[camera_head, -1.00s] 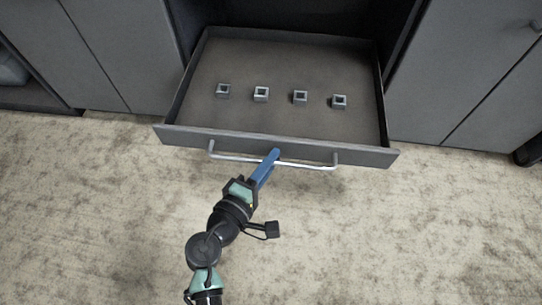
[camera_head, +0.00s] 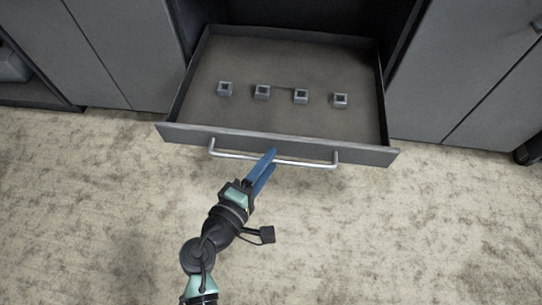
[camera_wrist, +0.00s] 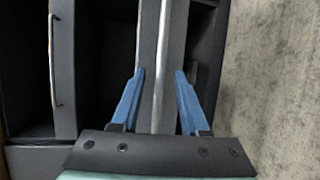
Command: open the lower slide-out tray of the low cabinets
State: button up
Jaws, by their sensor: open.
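The lower slide-out tray (camera_head: 200,137) stands well out from the low cabinets in the head view, with its inside in plain sight. Its metal bar handle (camera_head: 312,163) runs along the front panel. My gripper (camera_head: 271,158) is open at the middle of this handle. In the wrist view, the blue fingers of my gripper (camera_wrist: 160,73) are spread on either side of the handle bar (camera_wrist: 160,100), with a gap to each finger. The bar is not gripped.
Several small grey hollow blocks (camera_head: 262,92) stand in a row in the tray. Closed grey cabinet doors (camera_head: 465,70) flank it, and an open compartment (camera_head: 25,90) is at the far left. The carpeted floor (camera_head: 400,230) in front is clear. Another handle (camera_wrist: 56,60) shows in the wrist view.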

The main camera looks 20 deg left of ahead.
jog(key=p+v, duration=0.3)
jog(key=v, duration=0.8)
jog(key=shift+s+p, duration=0.2)
jog(key=shift+p, duration=0.15)
jog(key=shift+w+r, duration=0.1)
